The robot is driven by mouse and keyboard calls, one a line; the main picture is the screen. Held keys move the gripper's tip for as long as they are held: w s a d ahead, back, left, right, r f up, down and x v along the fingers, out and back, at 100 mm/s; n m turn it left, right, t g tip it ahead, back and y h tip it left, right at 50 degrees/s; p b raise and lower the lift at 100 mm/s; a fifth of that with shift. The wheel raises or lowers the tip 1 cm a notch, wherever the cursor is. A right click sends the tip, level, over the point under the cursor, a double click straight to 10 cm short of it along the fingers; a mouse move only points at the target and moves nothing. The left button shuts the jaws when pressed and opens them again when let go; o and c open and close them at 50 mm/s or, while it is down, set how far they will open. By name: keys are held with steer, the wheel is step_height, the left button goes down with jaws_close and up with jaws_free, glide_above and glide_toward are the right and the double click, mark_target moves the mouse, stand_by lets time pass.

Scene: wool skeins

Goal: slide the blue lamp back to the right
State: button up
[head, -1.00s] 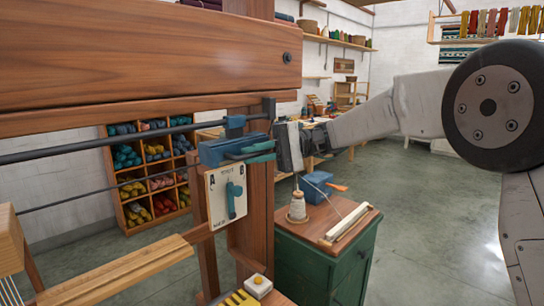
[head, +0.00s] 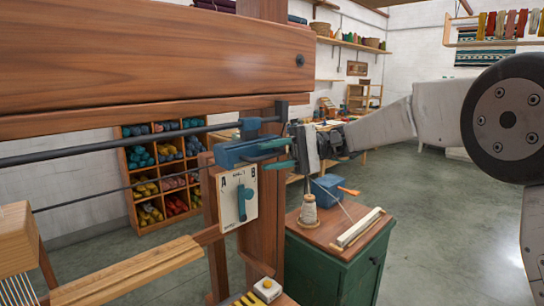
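The blue lamp (head: 238,153) is a blocky blue housing hanging on the dark rail (head: 120,147) under the loom's thick wooden beam. It sits at the rail's right end, close to the dark end bracket (head: 282,111). My gripper (head: 270,156) is at the lamp's right side, reaching in from the right. Its two teal fingers are spread apart, one above the other. The upper fingertip overlaps the lamp's right end in the picture; I cannot tell whether it touches. Nothing shows between the fingers.
A panel marked A and B with a teal lever (head: 241,203) hangs just below the lamp. A green cabinet (head: 335,270) with a yarn cone (head: 308,210) stands below my gripper. A cubby shelf of yarn (head: 160,170) is behind. The floor at right is open.

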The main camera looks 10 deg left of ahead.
steer(key=v, duration=0.7)
steer(key=shift+d, duration=0.25)
steer(key=shift+w, duration=0.15)
steer(key=s+d+r+m+t+h, duration=0.1)
steer(key=s+d+m+t+h, duration=0.15)
steer(key=s+d, duration=0.5)
steer(key=s+d+f+m+t+h, duration=0.1)
steer(key=s+d+f+t+h, duration=0.3)
steer(key=s+d, duration=0.9)
steer(key=s+d+f+m+t+h, duration=0.1)
steer(key=s+d+f+t+h, duration=0.3)
steer(key=s+d+f+h, duration=0.3)
steer(key=s+d+f, duration=0.4)
steer(key=s+d, duration=0.3)
steer(key=s, duration=0.1)
steer(key=shift+s+d+t, duration=0.3)
steer(key=shift+t, duration=0.05)
